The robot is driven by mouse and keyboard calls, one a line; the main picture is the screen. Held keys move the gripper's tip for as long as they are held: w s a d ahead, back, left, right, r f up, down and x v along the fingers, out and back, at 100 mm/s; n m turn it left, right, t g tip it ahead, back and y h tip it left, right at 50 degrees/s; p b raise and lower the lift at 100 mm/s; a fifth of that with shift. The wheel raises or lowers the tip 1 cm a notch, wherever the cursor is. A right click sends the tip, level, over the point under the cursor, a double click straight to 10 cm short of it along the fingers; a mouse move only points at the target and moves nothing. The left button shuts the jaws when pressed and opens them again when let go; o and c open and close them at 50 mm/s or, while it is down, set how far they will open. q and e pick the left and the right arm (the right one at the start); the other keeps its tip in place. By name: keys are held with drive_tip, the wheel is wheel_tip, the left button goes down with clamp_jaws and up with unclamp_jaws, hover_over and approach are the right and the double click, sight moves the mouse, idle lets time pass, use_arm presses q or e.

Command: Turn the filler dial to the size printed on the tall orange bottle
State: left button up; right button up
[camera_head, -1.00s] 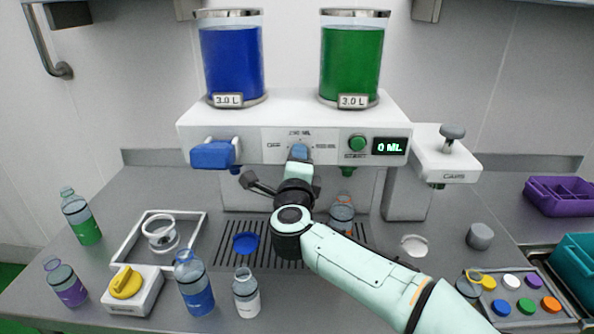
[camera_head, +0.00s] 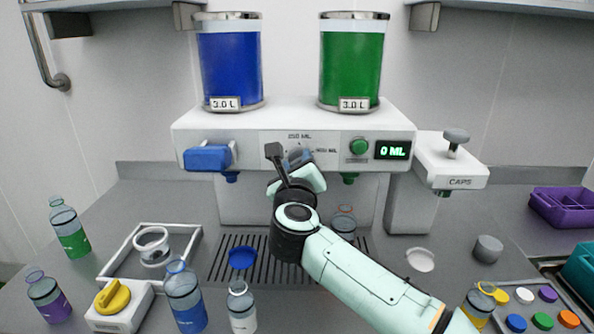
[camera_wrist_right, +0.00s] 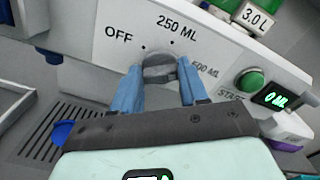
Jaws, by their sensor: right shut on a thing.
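The filler dial (camera_wrist_right: 160,68) is a grey knob on the white machine front, ringed by OFF, 250 ML and 500 ML. My right gripper (camera_wrist_right: 160,86) has its blue fingers on either side of the dial and is shut on it. Which label the dial points to is not clear. The orange bottle (camera_head: 344,223) stands under the machine, partly hidden by my arm; its print is unreadable. The display (camera_head: 393,150) reads 0 ML. My left gripper is out of view.
A green start button (camera_head: 359,147) and a blue lever (camera_head: 208,157) flank the dial. Blue and green tanks (camera_head: 230,65) stand on top. Several bottles, a yellow-knobbed box (camera_head: 120,310) and a white frame (camera_head: 186,257) stand at front left. A cap tray (camera_head: 530,304) lies at right.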

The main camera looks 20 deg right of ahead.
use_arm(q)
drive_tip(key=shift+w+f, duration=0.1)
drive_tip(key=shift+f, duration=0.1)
use_arm(e)
drive_tip(key=shift+m, duration=0.4)
drive_tip(key=o, duration=1.1)
drive_tip(key=shift+c, duration=0.2)
use_arm(q)
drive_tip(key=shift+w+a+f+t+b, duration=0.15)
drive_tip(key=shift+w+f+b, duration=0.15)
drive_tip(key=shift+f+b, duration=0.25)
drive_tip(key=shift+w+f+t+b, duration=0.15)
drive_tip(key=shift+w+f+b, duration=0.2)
drive_tip(key=shift+b, duration=0.25)
use_arm(e)
drive_tip(key=v, duration=1.3)
drive_tip(key=shift+s, duration=0.25)
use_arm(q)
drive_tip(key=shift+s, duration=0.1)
use_arm(e)
drive_tip(key=shift+r, duration=0.1)
